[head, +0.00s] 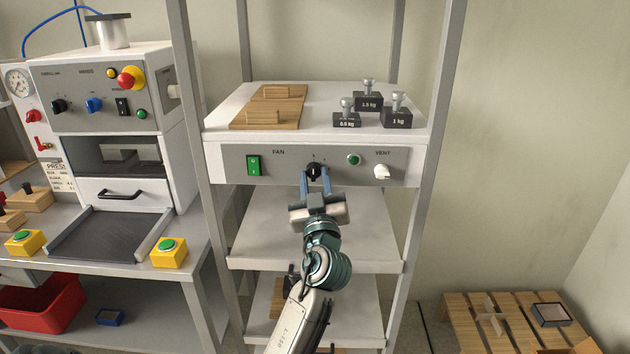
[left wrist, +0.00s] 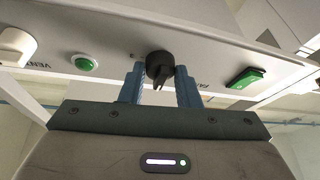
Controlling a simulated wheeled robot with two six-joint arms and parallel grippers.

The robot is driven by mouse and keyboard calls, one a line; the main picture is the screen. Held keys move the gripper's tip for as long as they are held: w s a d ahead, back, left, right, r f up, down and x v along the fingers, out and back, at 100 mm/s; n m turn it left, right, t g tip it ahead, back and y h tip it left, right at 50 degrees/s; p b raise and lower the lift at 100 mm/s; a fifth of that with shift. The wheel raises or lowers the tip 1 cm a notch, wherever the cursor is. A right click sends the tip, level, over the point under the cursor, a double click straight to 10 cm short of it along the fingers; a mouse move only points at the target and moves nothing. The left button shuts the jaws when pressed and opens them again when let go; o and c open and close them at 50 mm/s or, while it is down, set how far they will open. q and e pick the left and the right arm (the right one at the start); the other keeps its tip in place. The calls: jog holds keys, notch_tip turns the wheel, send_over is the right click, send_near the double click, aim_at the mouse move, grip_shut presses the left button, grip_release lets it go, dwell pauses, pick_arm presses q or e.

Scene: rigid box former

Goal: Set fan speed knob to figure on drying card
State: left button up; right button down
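The fan speed knob (head: 314,170) is black and sits on the grey front panel of the drying rack, right of the FAN label. It also shows in the left wrist view (left wrist: 160,67), with its pointer ridge between the finger tips. My left gripper (head: 315,180) is at the knob with its two blue fingers on either side of it. In the left wrist view the gripper (left wrist: 160,85) has its fingers apart around the knob, and I cannot tell whether they touch it. The dial figures are too small to read. I see no drying card. My right gripper is not in view.
The panel also has a green rocker switch (head: 253,165), a green button (head: 353,159) and a white VENT knob (head: 382,171). Wooden boards (head: 270,107) and several weights (head: 369,101) stand on top. A press (head: 110,120) is at left, a pallet (head: 515,325) at lower right.

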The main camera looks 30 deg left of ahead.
pick_arm(q)
jog(key=shift+c, duration=1.3)
